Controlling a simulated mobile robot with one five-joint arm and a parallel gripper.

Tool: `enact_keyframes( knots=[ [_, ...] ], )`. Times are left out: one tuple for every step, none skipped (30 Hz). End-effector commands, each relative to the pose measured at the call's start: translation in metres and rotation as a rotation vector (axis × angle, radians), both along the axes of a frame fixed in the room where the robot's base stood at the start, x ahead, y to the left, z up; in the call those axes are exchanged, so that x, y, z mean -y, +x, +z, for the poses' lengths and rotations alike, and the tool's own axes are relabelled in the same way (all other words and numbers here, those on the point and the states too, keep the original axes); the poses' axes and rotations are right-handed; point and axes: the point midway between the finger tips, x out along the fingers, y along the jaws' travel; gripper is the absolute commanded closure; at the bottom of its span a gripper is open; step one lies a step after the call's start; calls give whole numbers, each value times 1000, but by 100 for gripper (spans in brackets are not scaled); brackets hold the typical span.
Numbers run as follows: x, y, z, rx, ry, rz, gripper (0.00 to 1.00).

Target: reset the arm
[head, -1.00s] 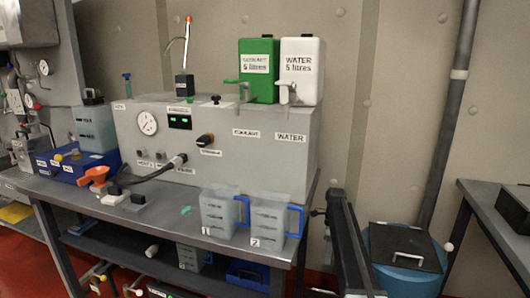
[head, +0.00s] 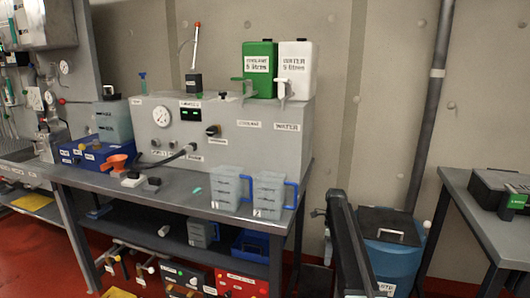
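A dark arm part of mine rises from the bottom edge, right of the workbench, in the head view. It stands upright and tilts slightly, in front of the wall and beside the blue bin (head: 390,262). I cannot make out my gripper's fingers anywhere in this view. Nothing held can be seen.
The metal workbench (head: 150,193) carries a grey control box (head: 230,160), two clear jugs (head: 228,190) with blue handles and an orange funnel (head: 117,162). Green and white containers (head: 297,70) stand on the box. Another table (head: 470,215) is at right. Red floor shows below.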

Motion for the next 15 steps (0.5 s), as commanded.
enact_keyframes(
  knots=[
    [-2,0,-6,0,0,3,68],
    [-6,1,-12,0,0,7,68],
    [-9,1,-17,0,0,12,68],
    [-12,0,-20,0,0,15,68],
    [-15,-4,-24,0,0,18,68],
    [-19,-11,-28,0,-1,22,68],
    [-22,-16,-31,0,-1,26,68],
    [-25,-21,-33,0,-1,29,68],
    [-28,-28,-36,0,-2,32,68],
    [-31,-33,-38,1,-3,36,68],
    [-33,-39,-41,3,-4,39,68],
    [-37,-47,-45,7,-5,45,68],
    [-39,-53,-47,10,-5,51,68],
    [-41,-60,-50,15,-3,63,68],
    [-45,-68,-54,22,0,81,68]
  ],
)
